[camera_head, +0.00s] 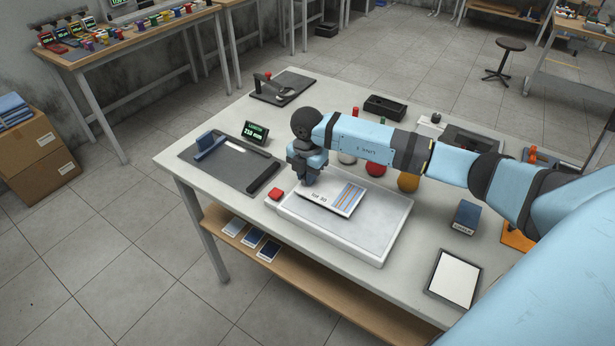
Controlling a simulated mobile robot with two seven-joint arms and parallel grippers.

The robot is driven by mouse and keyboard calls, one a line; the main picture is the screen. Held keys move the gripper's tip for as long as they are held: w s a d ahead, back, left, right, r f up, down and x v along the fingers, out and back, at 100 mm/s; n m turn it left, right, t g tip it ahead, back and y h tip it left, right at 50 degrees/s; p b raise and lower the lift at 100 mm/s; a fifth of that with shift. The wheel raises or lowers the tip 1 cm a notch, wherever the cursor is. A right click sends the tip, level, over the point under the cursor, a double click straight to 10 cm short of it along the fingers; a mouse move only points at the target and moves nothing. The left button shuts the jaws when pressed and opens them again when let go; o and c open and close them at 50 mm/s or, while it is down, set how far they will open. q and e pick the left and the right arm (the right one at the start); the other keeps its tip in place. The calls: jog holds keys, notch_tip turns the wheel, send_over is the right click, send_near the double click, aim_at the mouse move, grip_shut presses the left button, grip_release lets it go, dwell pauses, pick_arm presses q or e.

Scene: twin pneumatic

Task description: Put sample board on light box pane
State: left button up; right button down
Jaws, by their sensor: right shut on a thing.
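The sample board (327,200) is a flat white card marked "lot 30" with blue and orange stripes. My right gripper (307,177) points down and is shut on the board's far left edge. The board is over the far part of a wide, low white box with a pale top, which looks like the light box; its pane (352,231) is bare towards the front. I cannot tell whether the board touches the pane or is just above it. The fingertips are partly hidden. My left gripper is not in view.
Right are a blue box (466,217) and a dark-framed white panel (455,278). Coloured round things stand behind my arm.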

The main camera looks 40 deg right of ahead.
jog(key=shift+f, duration=0.8)
jog(key=shift+f, duration=0.1)
jog(key=c, duration=1.1)
grip_release()
